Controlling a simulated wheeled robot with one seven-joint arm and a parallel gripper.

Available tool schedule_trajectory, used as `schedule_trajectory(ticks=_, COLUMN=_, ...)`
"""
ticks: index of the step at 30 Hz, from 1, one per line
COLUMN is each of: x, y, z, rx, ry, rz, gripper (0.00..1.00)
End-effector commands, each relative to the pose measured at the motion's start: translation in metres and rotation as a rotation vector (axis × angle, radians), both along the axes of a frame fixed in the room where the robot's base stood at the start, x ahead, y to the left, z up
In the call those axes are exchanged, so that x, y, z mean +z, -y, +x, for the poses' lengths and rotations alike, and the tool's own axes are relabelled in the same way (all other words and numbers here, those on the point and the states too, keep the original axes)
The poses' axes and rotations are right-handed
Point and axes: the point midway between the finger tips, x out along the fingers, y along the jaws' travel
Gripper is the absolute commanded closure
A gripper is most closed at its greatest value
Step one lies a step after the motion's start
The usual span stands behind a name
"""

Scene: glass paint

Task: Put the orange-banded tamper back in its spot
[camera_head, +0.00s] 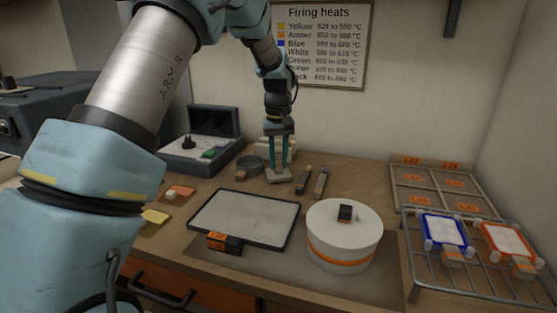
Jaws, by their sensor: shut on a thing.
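My gripper (279,164) points straight down over the back middle of the table. Its two teal fingers are shut on a small tool with a flat grey foot, which I take to be the tamper (278,177). The foot shows just below the fingertips, at or close to the tabletop; I cannot tell if it touches. No orange band can be made out on it, and its upper part is hidden between the fingers. I cannot make out which spot belongs to it.
Two wooden-handled tools (320,183) lie just right of my gripper. In front are a dark-rimmed tray (245,218) and a white drum (343,240) with an orange band. A wire rack (412,282) stands at right.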

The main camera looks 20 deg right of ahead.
Motion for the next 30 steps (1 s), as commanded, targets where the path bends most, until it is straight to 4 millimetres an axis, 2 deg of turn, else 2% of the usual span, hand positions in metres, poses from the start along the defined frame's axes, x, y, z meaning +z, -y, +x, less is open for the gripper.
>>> schedule_trajectory(ticks=22, x=-0.0058, y=0.0000, z=0.0002, rx=0.000, ry=0.001, rz=0.000, gripper=1.00)
schedule_trajectory(ticks=23, x=-0.0058, y=0.0001, z=0.0002, rx=0.000, ry=0.001, rz=0.000, gripper=0.69)
schedule_trajectory(ticks=30, x=-0.0057, y=0.0001, z=0.0001, rx=0.000, ry=0.000, rz=0.000, gripper=0.42)
